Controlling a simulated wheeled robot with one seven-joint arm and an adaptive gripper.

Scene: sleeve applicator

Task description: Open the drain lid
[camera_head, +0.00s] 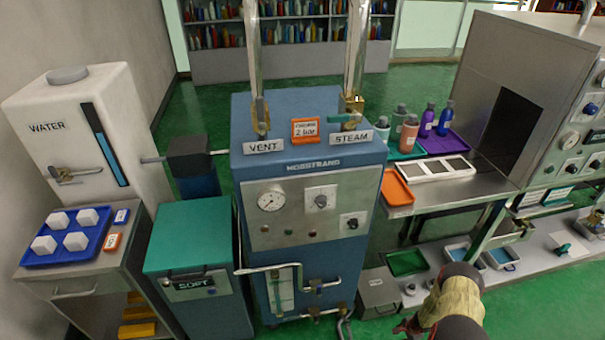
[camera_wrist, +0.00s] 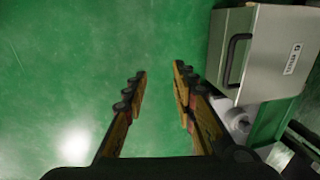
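The drain box is a small grey metal box (camera_head: 379,291) on the floor, right of the blue machine's foot. Its lid (camera_wrist: 268,50) looks shut in the wrist view, with a dark bar handle (camera_wrist: 232,60) and a small white label (camera_wrist: 293,58) whose text I cannot read. My gripper (camera_wrist: 160,76) is open and empty, its two fingers apart over bare green floor. The box and handle are to the right of the fingers, not touching them. In the head view my gripper (camera_head: 409,327) shows only partly at the bottom edge, right of the box.
The blue machine (camera_head: 310,170) with valves and pipes stands left of the box. A bench with a lower shelf (camera_head: 500,275) of trays stands to the right. A round pale object (camera_wrist: 238,120) sits close beside the box. Green floor (camera_wrist: 60,70) is clear on the left.

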